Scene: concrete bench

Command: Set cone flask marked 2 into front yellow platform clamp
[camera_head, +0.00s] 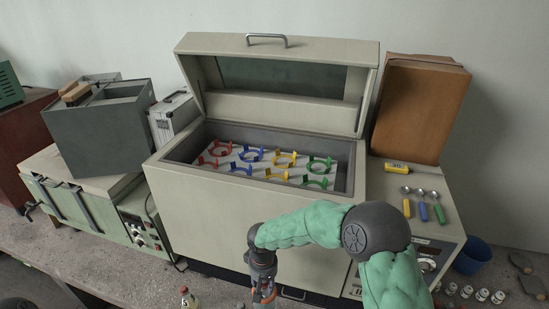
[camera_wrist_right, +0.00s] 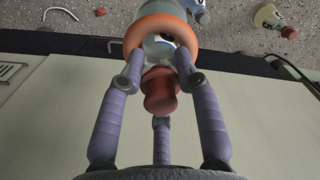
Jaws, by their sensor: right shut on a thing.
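My right gripper (camera_head: 263,285) hangs low in front of the machine in the head view. In the right wrist view its purple fingers (camera_wrist_right: 158,75) are shut on a glass flask (camera_wrist_right: 160,48) with a red stopper (camera_wrist_right: 160,92) and an orange ring (camera_wrist_right: 163,22). A dark mark shows on the flask, but I cannot read its number. The front yellow clamp (camera_head: 277,174) stands on the platform inside the open machine, empty, between the front blue and green clamps. The flask is outside the machine, below its front rim. My left gripper is not in view.
The machine (camera_head: 230,210) has its lid (camera_head: 280,75) raised. Its front wall stands between my gripper and the clamps. Another red-stoppered flask (camera_head: 187,297) stands on the bench and also shows in the wrist view (camera_wrist_right: 270,17).

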